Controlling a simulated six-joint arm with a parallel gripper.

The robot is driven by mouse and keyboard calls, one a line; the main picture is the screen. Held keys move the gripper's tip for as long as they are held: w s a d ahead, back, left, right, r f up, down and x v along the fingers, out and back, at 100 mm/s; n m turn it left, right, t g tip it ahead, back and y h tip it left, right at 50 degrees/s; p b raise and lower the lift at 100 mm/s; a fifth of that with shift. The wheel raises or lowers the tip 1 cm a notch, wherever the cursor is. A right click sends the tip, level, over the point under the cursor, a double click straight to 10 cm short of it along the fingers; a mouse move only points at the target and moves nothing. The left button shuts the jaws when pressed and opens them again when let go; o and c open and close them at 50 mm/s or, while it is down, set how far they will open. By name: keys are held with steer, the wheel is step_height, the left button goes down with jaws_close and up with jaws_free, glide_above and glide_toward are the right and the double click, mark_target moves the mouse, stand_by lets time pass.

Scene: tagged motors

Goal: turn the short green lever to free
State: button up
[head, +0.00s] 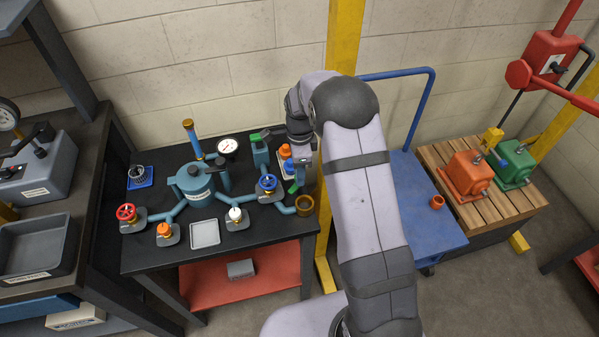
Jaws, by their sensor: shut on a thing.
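A short green lever (294,187) shows as a small bright green piece at the right side of the black bench, just below the end of my arm. My gripper (300,175) points down there and is shut on it; the fingertips are small and partly hidden, so the exact grip is hard to see. Another green piece (257,136) sits on top of a teal block (261,155) to the left of my gripper. The lever's base and any markings are too small or hidden to read.
A teal vessel (194,181) with pipes, red (126,212), orange (164,230), white (235,214) and blue (267,183) knobs fills the bench. A brown ring (305,204) lies near the right edge. A yellow post (345,40) stands behind.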

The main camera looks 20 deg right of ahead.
steer(key=m, duration=0.3)
steer(key=shift+m, duration=0.4)
steer(key=shift+m+b, duration=0.3)
steer(key=shift+m, duration=1.6)
steer(key=o, duration=1)
steer(key=shift+o, duration=0.2)
steer(key=shift+r+b, duration=1.05)
steer(key=shift+r, duration=2.7)
